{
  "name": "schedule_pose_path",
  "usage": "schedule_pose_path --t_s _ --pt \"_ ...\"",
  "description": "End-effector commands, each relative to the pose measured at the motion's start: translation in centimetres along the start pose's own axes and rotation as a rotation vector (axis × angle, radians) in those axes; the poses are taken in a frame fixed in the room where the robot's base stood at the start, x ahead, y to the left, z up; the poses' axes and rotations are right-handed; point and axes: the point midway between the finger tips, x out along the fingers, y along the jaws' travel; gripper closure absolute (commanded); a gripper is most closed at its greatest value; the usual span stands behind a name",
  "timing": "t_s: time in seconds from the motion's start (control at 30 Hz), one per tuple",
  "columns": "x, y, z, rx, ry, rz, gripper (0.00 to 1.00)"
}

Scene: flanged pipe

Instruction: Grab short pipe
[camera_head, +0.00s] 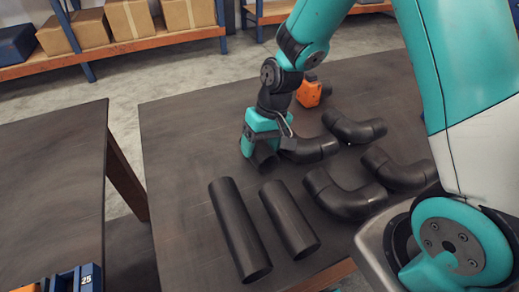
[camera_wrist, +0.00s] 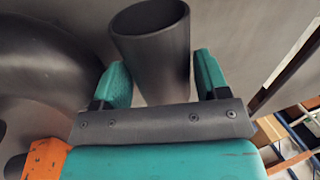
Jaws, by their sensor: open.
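A short dark pipe (camera_head: 265,160) is under my gripper (camera_head: 261,146) on the dark table, mostly hidden by it in the head view. In the wrist view the pipe (camera_wrist: 152,50), with its open end toward the top of the picture, runs between the two teal fingers of my gripper (camera_wrist: 163,78). The fingers are apart, one on each side of the pipe, with narrow gaps showing. Two other straight dark pipes lie nearer on the table: a longer one (camera_head: 238,228) and a shorter one (camera_head: 289,218).
Several dark elbow pipes lie to the right, one elbow (camera_head: 312,149) close beside my gripper. An orange part (camera_head: 309,93) is behind it. The table (camera_head: 180,150) is bare to the left. A second table (camera_head: 50,180) stands across a gap.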

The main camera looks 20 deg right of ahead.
Motion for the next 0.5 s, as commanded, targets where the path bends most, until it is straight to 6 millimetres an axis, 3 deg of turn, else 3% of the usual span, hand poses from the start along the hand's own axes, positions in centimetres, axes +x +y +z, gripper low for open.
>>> schedule_pose_path --t_s 0.2,0.5 --pt "2.2 0.0 0.0 0.000 -0.001 0.001 0.32" --pt "2.3 0.0 0.0 0.000 0.001 0.001 0.32"
